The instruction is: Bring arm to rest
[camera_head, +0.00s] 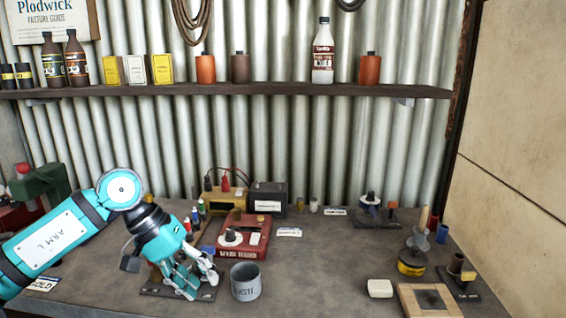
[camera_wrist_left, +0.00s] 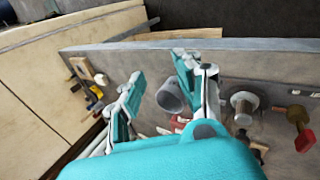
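My left arm, teal and marked "ARM L", comes in from the left in the head view. My left gripper (camera_head: 202,284) points down over the near left part of the workbench (camera_head: 325,270), just left of a grey metal cup (camera_head: 246,284). In the left wrist view the two fingers of the gripper (camera_wrist_left: 160,74) stand apart with nothing held between them. The cup (camera_wrist_left: 170,96) shows beyond the fingers there. The gripper partly hides a dark flat base (camera_head: 150,290) on the bench. My right arm and gripper are in neither view.
A red tester box (camera_head: 258,243), a yellow-brown box (camera_head: 228,200) and a dark battery (camera_head: 270,197) stand behind the cup. A wooden frame (camera_head: 405,300), white block (camera_head: 380,288) and yellow tin (camera_head: 411,264) are at right. A shelf (camera_head: 280,88) spans the back wall. The bench middle is clear.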

